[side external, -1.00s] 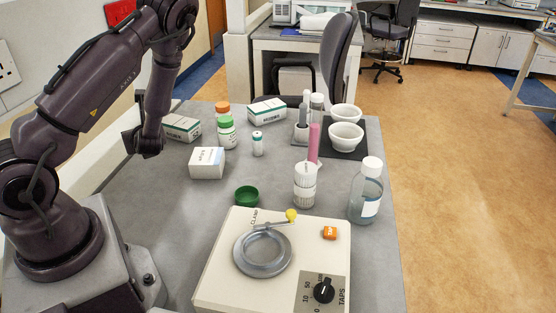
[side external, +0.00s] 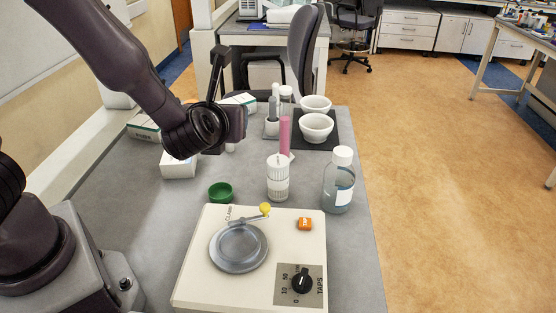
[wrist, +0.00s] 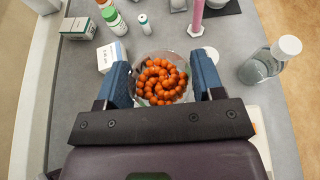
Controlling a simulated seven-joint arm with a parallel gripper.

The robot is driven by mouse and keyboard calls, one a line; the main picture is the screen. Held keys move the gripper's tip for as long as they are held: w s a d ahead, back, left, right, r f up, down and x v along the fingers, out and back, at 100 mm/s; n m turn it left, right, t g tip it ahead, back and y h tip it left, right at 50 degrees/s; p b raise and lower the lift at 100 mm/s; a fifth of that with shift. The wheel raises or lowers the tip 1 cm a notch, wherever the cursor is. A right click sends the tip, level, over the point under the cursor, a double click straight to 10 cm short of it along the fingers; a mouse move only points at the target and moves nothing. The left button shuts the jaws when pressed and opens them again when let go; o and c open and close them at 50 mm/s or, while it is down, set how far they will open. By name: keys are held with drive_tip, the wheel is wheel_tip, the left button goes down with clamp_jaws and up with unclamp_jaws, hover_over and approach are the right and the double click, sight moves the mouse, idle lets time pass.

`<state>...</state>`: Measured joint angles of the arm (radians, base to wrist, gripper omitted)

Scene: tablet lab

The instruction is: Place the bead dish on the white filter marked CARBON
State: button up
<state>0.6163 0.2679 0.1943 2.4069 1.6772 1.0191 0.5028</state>
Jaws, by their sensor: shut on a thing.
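The bead dish (wrist: 140,63) is a clear round dish filled with orange beads. In the wrist view it sits between the two blue fingers of my gripper (wrist: 161,68), which are shut on it. A white ribbed cylinder (side external: 278,190) stands upright on the table beyond the cream device. I can read no CARBON mark in either view, so I cannot tell whether this is the filter.
A clear bottle (side external: 339,190) with a white cap stands right of the ribbed cylinder. A small green cup (side external: 220,191) is to its left. The cream device (side external: 265,243) with a ring and yellow-knobbed clamp is in front. A pink rod (side external: 284,136), white bowls (side external: 316,127) and several boxes stand farther back.

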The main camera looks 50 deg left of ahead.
drive_tip(key=shift+s+a+f, duration=0.15)
drive_tip(key=shift+s+a, duration=0.15)
drive_tip(key=shift+s, duration=0.05)
drive_tip(key=w+f, duration=0.4)
drive_tip(key=w, duration=0.5)
hover_over(278, 160)
drive_tip(key=f, duration=0.5)
drive_tip(key=shift+s+f, duration=0.1)
drive_tip(key=shift+s, duration=0.2)
drive_tip(key=shift+w+f, duration=0.15)
drive_tip(key=shift+f, duration=0.8)
drive_tip(key=shift+w+f, duration=0.15)
drive_tip(key=shift+f, duration=0.8)
drive_tip(key=o, duration=0.9)
drive_tip(key=shift+f, duration=0.15)
drive_tip(key=shift+o, duration=0.2)
